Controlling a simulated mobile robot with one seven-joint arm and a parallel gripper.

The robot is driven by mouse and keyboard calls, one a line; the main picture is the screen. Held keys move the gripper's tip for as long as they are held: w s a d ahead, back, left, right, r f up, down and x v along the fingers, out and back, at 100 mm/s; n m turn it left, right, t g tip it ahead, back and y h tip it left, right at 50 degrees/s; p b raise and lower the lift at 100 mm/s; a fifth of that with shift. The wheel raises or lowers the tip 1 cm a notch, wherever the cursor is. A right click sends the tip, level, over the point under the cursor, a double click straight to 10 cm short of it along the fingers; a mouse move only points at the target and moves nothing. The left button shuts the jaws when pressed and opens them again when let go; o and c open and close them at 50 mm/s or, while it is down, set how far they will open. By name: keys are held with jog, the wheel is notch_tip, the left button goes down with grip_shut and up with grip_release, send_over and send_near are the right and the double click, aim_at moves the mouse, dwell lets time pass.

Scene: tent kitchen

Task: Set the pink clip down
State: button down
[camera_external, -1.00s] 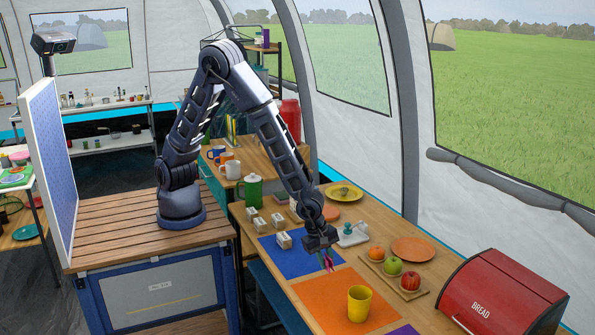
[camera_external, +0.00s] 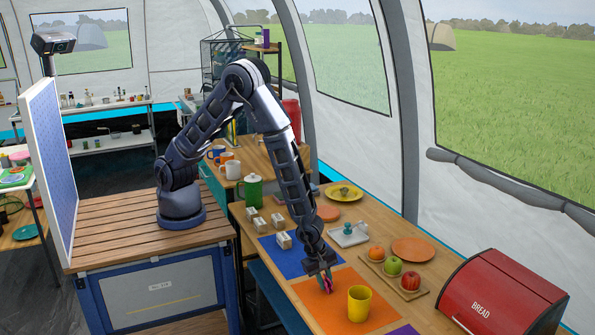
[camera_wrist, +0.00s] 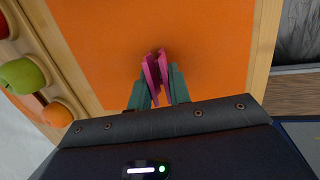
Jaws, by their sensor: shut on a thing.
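The pink clip (camera_wrist: 154,70) is between the two teal fingers of my gripper (camera_wrist: 158,86) in the wrist view. My gripper is shut on it, and the clip's pink ends stick out past the fingertips. In the external view my gripper (camera_external: 325,280) points down over the orange mat (camera_external: 337,313), left of the yellow cup. The clip (camera_external: 327,286) shows there as a small pink patch. I cannot tell whether its lower end touches the mat.
The yellow cup (camera_external: 359,304) stands on the same mat. A wooden tray (camera_external: 420,293) with several fruits and a red bread box (camera_external: 503,297) are to the right. The blue mat (camera_external: 293,262) with a small block lies behind. Bare orange surface surrounds the clip in the wrist view.

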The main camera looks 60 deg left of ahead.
jog(key=c, duration=1.3)
grip_release()
jog(key=v, duration=1.2)
